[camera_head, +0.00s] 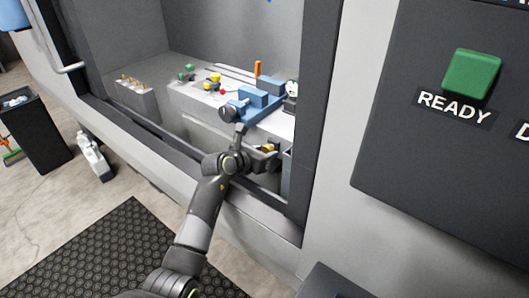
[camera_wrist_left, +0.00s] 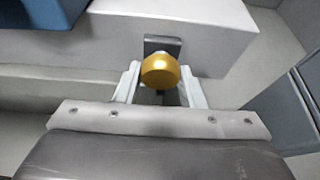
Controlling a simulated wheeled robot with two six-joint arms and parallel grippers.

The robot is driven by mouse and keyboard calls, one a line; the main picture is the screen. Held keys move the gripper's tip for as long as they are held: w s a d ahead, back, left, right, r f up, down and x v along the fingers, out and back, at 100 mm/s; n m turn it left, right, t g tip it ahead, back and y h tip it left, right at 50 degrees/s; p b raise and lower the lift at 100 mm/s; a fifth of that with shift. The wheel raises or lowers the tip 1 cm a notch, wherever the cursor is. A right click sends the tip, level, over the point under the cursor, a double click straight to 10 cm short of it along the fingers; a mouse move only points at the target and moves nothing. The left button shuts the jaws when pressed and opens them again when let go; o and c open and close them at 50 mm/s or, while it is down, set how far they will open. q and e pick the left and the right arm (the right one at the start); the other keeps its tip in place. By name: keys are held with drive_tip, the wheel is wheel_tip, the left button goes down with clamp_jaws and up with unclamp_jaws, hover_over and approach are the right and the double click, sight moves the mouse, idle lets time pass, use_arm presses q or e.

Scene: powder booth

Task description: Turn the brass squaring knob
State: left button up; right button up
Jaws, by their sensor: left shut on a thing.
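The brass squaring knob (camera_wrist_left: 161,71) is a round gold knob in front of a dark bracket (camera_wrist_left: 162,45) on the light grey block in the left wrist view. My left gripper (camera_wrist_left: 160,88) is shut on it, with one pale finger on each side. In the head view the knob (camera_head: 268,148) shows small and gold beside my left gripper (camera_head: 262,154), low in the booth opening. The knob's far side and stem are mostly hidden. My right gripper is not in view.
A blue vise (camera_head: 254,100) sits on the pale bench above the knob. Small green, yellow and red knobs stand to its left. The booth's dark sill and right post (camera_head: 315,100) frame the opening. A green READY button (camera_head: 471,72) is on the right panel.

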use_arm(q)
drive_tip(key=shift+a+n+h+p, duration=0.1)
drive_tip(key=shift+n+h+p, duration=0.45)
drive_tip(key=shift+n, duration=0.15)
drive_tip(key=shift+n+g+h+p, duration=0.35)
drive_tip(key=shift+n+g+h, duration=0.35)
drive_tip(key=shift+n, duration=0.5)
drive_tip(key=o, duration=1)
drive_tip(key=v, duration=1.7)
drive_tip(key=shift+s+a+f+b, duration=0.1)
drive_tip(key=shift+s+a+b, duration=0.1)
drive_tip(key=shift+b, duration=0.1)
